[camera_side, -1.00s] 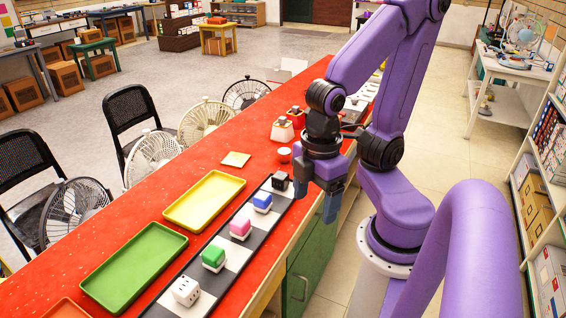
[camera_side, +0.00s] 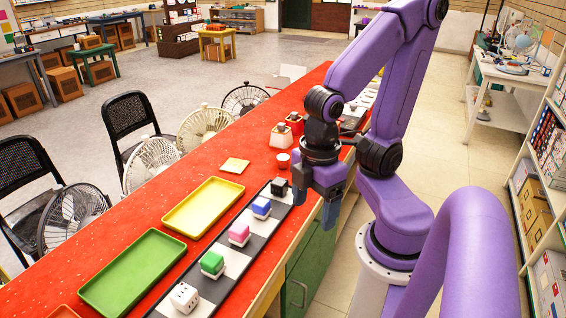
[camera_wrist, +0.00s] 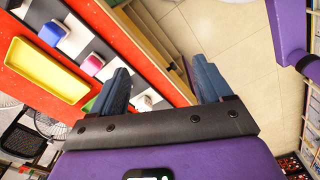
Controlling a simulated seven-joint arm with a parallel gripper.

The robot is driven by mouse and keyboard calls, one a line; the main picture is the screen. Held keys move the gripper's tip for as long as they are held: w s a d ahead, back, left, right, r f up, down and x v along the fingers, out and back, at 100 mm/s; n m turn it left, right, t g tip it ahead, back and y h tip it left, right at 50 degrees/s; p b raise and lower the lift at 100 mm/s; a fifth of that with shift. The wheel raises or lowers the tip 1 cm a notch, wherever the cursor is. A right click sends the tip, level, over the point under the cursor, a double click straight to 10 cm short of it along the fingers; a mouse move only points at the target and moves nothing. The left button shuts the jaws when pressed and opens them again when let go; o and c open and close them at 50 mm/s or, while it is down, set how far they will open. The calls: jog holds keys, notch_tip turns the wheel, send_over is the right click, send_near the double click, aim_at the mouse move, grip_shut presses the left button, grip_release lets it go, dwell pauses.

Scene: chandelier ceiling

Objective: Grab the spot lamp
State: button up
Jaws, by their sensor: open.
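I cannot pick out a spot lamp for certain in either view. My gripper (camera_side: 316,203) is open and empty, its fingers pointing down at the right edge of the red table, just right of the black cube (camera_side: 279,187). In the wrist view, my gripper (camera_wrist: 160,70) shows two blue-grey fingers spread apart, with table edge and floor between and beyond them. A row of cubes stands on a black-and-white strip: blue (camera_side: 261,208), pink (camera_side: 239,234), green (camera_side: 212,264) and white (camera_side: 184,298).
A yellow tray (camera_side: 186,222) and a green tray (camera_side: 120,278) lie left of the strip. Small pots (camera_side: 281,136) and a small red-and-white cup (camera_side: 283,160) stand farther back. Fans (camera_side: 152,158) and chairs line the table's left side. Shelves (camera_side: 548,190) stand at the right.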

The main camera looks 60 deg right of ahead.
jog(key=shift+o, duration=0.3)
jog(key=w+d+f+h, duration=0.3)
jog(key=w+d+h, duration=0.15)
jog(key=w, duration=0.55)
jog(key=w+d+f+h, duration=0.35)
jog(key=w+d, duration=0.25)
jog(key=w, duration=0.5)
jog(key=n+g+h, duration=0.2)
jog(key=n+h, duration=0.2)
jog(key=h, duration=0.2)
send_near(286, 158)
jog(key=x, duration=0.2)
jog(key=w+x, duration=0.1)
jog(key=x, duration=0.1)
jog(key=f+x, duration=0.1)
jog(key=x, duration=0.1)
jog(key=shift+w+d+f, duration=0.1)
jog(key=shift+w+d, duration=0.05)
jog(key=shift+d, duration=0.1)
jog(key=shift+x, duration=2.8)
jog(key=shift+c, duration=0.3)
